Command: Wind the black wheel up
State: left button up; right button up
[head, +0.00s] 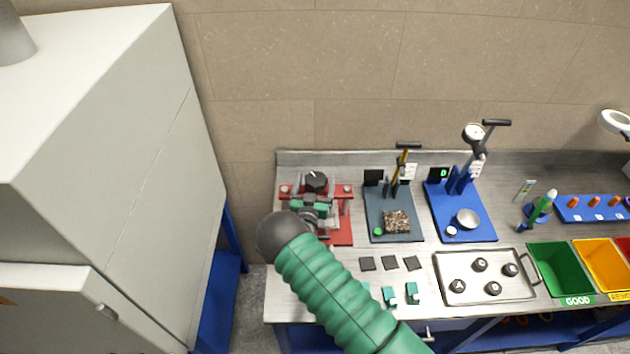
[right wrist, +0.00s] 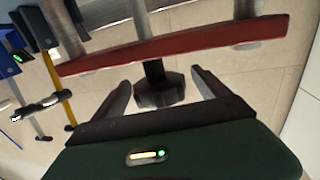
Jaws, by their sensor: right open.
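The black wheel (head: 316,181) sits at the top of the red press (head: 342,232) at the left end of the bench. My right gripper (head: 310,207) is at the press, just in front of the wheel, and partly hides the press. In the right wrist view the wheel (right wrist: 160,92) hangs on a dark shaft by the red crossbar (right wrist: 170,45). My right gripper (right wrist: 160,80) is open there, with one finger on each side of the wheel and visible gaps. Whether the wheel lies at fingertip depth is unclear. My left gripper is out of view.
A grey board (head: 405,232) and a blue board (head: 480,230) with stands are right of the press. Dark square pads (head: 390,263) lie in front, near a metal tray (head: 515,290) and a green bin (head: 560,275). A white cabinet (head: 110,130) stands left.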

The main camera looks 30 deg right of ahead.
jog(key=shift+s, duration=0.1)
jog(key=shift+c, duration=0.3)
jog(key=shift+s+r, duration=0.15)
jog(key=shift+r, duration=0.05)
jog(key=c, duration=0.5)
jog(key=shift+a, duration=0.1)
jog(key=c, duration=0.8)
jog(key=shift+c, duration=0.2)
jog(key=shift+f+n+t+y, duration=0.1)
jog(key=shift+n+t+y, duration=0.2)
jog(key=shift+n, duration=0.1)
